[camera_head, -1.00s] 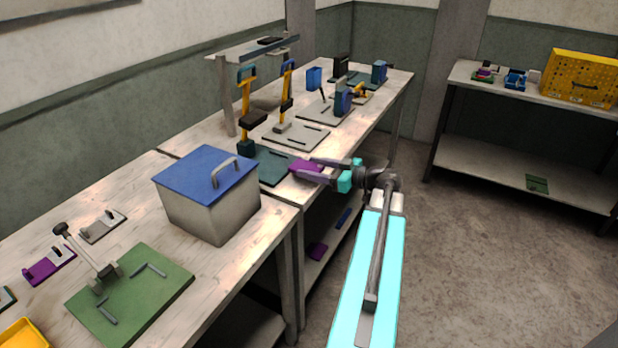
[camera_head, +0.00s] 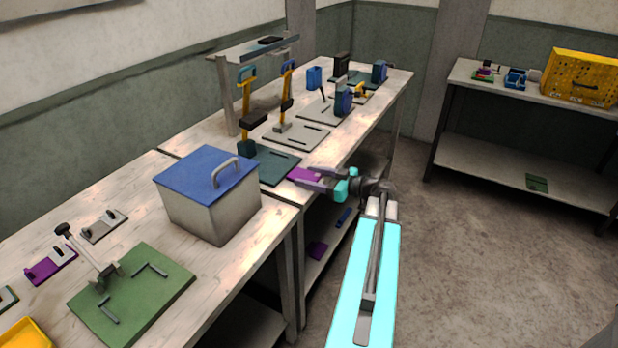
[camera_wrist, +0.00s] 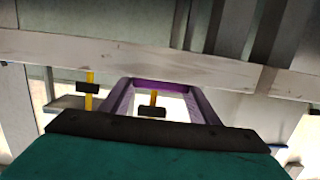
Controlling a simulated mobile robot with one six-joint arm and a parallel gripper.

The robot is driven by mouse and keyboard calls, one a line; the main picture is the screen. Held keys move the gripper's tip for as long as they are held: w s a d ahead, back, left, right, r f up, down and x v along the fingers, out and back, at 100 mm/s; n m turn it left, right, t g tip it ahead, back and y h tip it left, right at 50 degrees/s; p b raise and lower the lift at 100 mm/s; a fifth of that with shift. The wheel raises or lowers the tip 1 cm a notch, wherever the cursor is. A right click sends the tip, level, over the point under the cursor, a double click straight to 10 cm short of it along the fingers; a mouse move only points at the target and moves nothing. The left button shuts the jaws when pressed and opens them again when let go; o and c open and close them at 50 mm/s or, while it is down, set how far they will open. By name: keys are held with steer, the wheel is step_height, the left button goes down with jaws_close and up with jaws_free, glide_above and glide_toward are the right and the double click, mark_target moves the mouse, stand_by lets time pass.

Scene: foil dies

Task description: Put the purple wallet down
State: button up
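The purple wallet (camera_head: 303,174) is a flat piece at the front edge of the workbench, beside the dark green board. My gripper (camera_head: 305,177) reaches it from the right, with one finger on each side of the wallet. In the wrist view the wallet (camera_wrist: 165,86) is a thin purple bar spanning the tips of the two spread fingers, so my gripper (camera_wrist: 163,90) appears shut on it. I cannot tell whether its underside touches the bench top.
The dark green board (camera_head: 272,165) with an upright yellow-handled tool lies just left of the wallet. A grey box with a blue lid (camera_head: 207,175) stands nearer on the bench. Below, a lower shelf holds another purple piece (camera_head: 317,250) and a blue one (camera_head: 343,217).

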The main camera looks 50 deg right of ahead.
steer(key=o, duration=0.3)
steer(key=shift+o, duration=0.2)
steer(key=shift+r, duration=0.15)
steer(key=b+v, duration=0.1)
steer(key=v, duration=1.1)
steer(key=shift+b, duration=0.4)
stand_by(0.3)
